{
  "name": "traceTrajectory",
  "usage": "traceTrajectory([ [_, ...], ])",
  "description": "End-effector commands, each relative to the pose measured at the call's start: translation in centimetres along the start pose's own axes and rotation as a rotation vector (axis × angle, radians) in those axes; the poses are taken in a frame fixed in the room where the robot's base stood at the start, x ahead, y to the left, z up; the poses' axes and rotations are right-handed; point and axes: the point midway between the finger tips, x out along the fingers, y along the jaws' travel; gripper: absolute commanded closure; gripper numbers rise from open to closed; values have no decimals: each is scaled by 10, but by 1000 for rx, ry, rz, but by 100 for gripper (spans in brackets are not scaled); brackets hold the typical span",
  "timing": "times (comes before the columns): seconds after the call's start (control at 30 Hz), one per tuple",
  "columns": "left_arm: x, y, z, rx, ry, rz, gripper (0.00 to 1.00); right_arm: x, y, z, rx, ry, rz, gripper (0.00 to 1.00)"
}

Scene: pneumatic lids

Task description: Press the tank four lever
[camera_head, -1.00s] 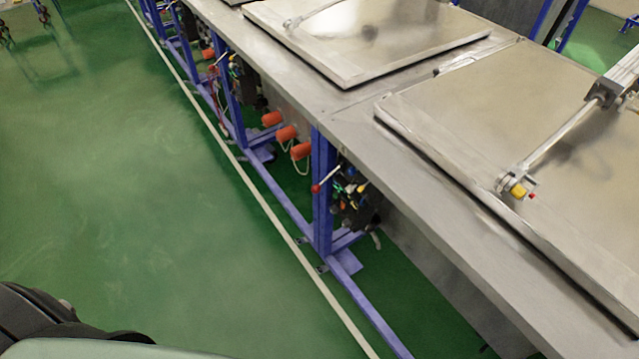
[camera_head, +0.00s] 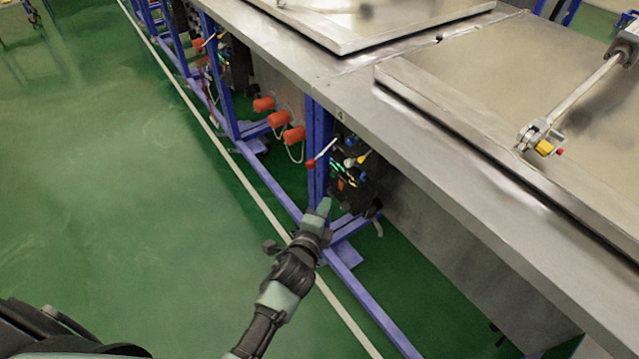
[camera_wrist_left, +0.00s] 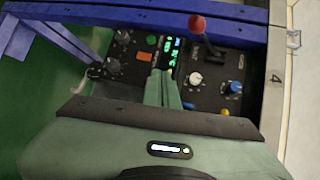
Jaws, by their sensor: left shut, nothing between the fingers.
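The tank four lever has a red ball knob (camera_head: 311,164) on a thin stem. It sticks out from the dark control panel (camera_head: 352,172) beside a blue post under the tank's edge. In the left wrist view the red knob (camera_wrist_left: 198,24) is at the top, on a dark lever, and a "4" is marked on the light strip to the right. My left gripper (camera_head: 324,206) is shut and empty. It is below and in front of the knob, apart from it. In the wrist view its fingertips (camera_wrist_left: 164,75) point at the panel, left of the lever. My right gripper is not in view.
The panel also carries a green display (camera_wrist_left: 171,52), a white knob (camera_wrist_left: 195,79), a blue knob (camera_wrist_left: 234,87) and an orange button (camera_wrist_left: 144,57). Orange cylinders (camera_head: 279,118) hang left of the post. A blue floor rail (camera_head: 372,308) runs below. The green floor at left is clear.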

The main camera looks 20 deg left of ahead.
Motion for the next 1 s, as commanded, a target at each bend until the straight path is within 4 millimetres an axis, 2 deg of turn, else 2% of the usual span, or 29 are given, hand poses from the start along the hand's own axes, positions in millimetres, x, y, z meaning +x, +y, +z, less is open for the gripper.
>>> traceTrajectory([
  [0.03, 2, -14, 2, 40, -11, -39, 100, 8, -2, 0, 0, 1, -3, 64],
  [0.1, 2, -29, 5, 77, -21, -68, 100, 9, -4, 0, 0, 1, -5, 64],
  [0.17, 1, -35, 6, 91, -25, -77, 100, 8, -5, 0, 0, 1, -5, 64],
  [0.43, 1, -36, 6, 91, -25, -77, 100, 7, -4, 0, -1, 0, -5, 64],
  [0.57, 8, -36, 6, 90, -25, -78, 100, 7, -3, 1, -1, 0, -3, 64],
  [0.77, 40, -38, 6, 88, -25, -77, 100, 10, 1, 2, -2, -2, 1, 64],
  [1.0, 92, -42, 7, 86, -24, -77, 100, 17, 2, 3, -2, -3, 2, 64],
])
